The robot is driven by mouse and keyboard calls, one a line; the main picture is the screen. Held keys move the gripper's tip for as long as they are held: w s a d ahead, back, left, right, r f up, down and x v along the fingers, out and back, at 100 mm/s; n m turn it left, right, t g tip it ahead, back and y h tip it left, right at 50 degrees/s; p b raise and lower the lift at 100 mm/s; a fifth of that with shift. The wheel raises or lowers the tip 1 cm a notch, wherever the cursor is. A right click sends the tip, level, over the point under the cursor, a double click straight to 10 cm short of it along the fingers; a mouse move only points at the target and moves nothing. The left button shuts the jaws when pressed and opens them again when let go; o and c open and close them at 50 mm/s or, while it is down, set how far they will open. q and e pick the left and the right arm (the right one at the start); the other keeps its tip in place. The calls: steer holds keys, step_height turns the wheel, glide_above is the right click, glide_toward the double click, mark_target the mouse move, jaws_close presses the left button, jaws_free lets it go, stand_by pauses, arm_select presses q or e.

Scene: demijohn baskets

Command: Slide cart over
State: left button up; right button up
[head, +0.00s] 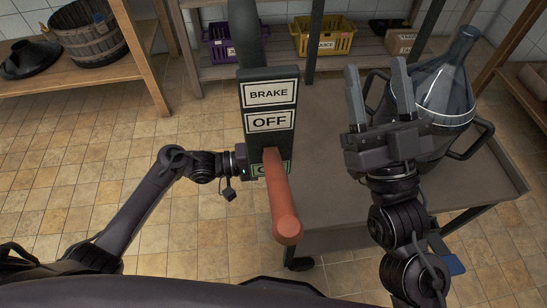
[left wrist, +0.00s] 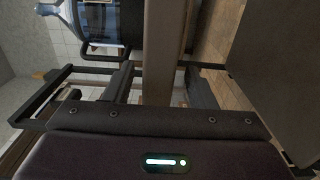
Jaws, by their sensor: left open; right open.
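The cart (head: 330,185) has a grey top and dark legs. A demijohn (head: 447,90) in a dark basket with loop handles (head: 474,138) stands at its right. An upright brake panel (head: 268,98) carries plates BRAKE and OFF. Its orange lever (head: 283,205) points down over a mostly covered lower plate. My left gripper (head: 243,160) is at the panel's left side, its fingers hidden behind it. In the left wrist view it is open (left wrist: 158,85), with a grey-brown bar (left wrist: 163,45) between the fingers; contact is unclear. My right gripper (head: 379,98) is open and empty, in front of the basket.
A wooden bench (head: 135,45) with a wooden tub (head: 88,38) stands at the back left. A rear shelf holds purple (head: 222,45) and yellow crates (head: 325,38). The tiled floor (head: 70,185) at the left is clear.

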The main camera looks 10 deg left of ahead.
arm_select(q)
jaws_close()
steer(key=shift+s+f, duration=0.15)
steer(key=shift+f, duration=0.15)
stand_by(1.0)
